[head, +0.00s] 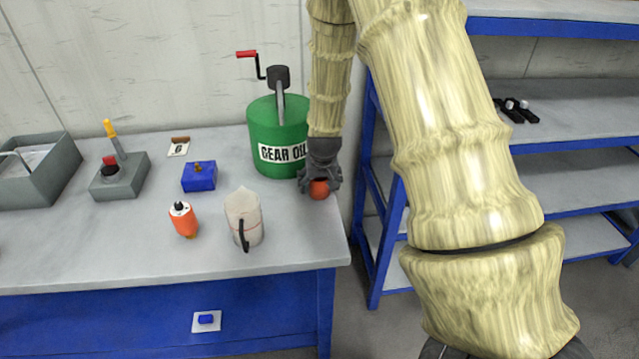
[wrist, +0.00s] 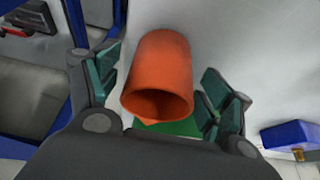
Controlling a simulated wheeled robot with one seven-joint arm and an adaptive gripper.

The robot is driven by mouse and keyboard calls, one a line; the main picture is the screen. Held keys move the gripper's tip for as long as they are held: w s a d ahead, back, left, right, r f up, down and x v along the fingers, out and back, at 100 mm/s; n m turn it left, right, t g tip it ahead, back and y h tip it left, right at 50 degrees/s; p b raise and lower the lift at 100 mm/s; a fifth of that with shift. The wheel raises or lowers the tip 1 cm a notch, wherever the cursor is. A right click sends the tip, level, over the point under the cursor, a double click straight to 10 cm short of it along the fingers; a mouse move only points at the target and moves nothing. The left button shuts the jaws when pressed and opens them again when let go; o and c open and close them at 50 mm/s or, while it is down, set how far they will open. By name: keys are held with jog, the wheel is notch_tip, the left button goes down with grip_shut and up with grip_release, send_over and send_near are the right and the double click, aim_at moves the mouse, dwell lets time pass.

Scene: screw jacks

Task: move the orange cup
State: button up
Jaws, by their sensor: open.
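The orange cup (head: 319,189) stands on the grey workbench (head: 100,240) near its right edge, just in front of the green gear oil drum (head: 262,142). My gripper (head: 319,182) points down over the cup, and its dark fingers sit on either side of it. In the wrist view the orange cup (wrist: 160,75) lies between the open fingers of my gripper (wrist: 155,95), with a gap visible on both sides. The cup's open mouth faces the wrist camera. In the head view the gripper hides the cup's upper part.
A white jug (head: 243,217), an orange bottle (head: 183,219), a blue box (head: 199,177), a grey block with a yellow handle (head: 120,178) and a grey bin (head: 62,165) stand to the left. The drum's crank pump (head: 278,78) rises close to my arm. Blue-framed shelves (head: 570,120) stand right.

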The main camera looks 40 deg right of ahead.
jog(key=v, duration=1.1)
jog(key=shift+s+r, duration=0.1)
jog(key=shift+r, duration=0.1)
